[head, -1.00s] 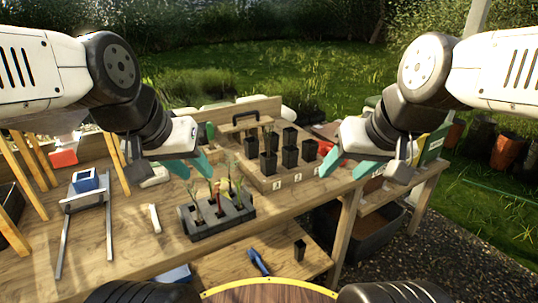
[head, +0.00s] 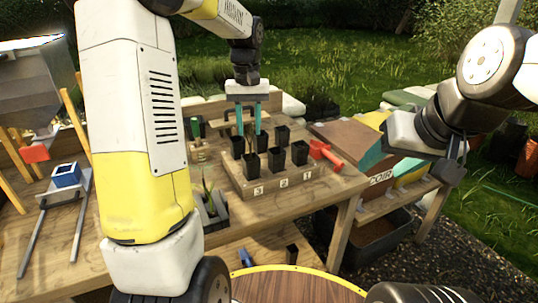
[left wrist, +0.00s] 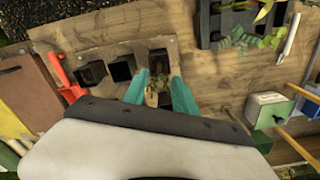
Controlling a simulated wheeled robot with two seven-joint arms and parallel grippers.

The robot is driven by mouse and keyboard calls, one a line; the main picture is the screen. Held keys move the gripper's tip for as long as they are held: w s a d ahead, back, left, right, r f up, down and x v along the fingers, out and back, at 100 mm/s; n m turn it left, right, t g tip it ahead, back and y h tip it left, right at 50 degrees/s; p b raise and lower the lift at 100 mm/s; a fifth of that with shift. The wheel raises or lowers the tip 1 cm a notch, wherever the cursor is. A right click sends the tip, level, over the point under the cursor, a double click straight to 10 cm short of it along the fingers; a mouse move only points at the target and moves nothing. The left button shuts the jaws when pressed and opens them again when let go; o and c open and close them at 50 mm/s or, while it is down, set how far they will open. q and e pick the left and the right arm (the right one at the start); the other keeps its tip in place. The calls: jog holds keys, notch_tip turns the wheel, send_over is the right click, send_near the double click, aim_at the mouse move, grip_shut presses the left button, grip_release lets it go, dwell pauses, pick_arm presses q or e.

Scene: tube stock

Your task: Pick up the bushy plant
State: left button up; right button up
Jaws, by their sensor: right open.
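My left gripper (head: 248,118) hangs fingers-down over the wooden pot block (head: 232,180) on the bench. Its teal fingers are apart in the left wrist view (left wrist: 160,92), with a small leafy plant (left wrist: 156,97) in a dark pot between them; no firm contact shows. I cannot tell if this is the bushy plant. Other plants stand in a dark tray (head: 213,214), mostly hidden behind my left arm. In the left wrist view, a green scallop-leaved plant (left wrist: 238,41) stands at that tray (left wrist: 212,24). My right gripper (head: 388,164) is open and empty, right of the block.
Several black pots (head: 276,160) stand in the block. A blue box (head: 66,175) on a metal frame is at left.

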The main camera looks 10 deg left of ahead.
aim_at(251, 161)
pick_arm(q)
jog(key=f, duration=0.5)
jog(key=w+f, duration=0.1)
jog(key=f, duration=0.1)
jog(key=shift+f, duration=0.4)
jog(key=shift+s+a, duration=0.1)
grip_shut()
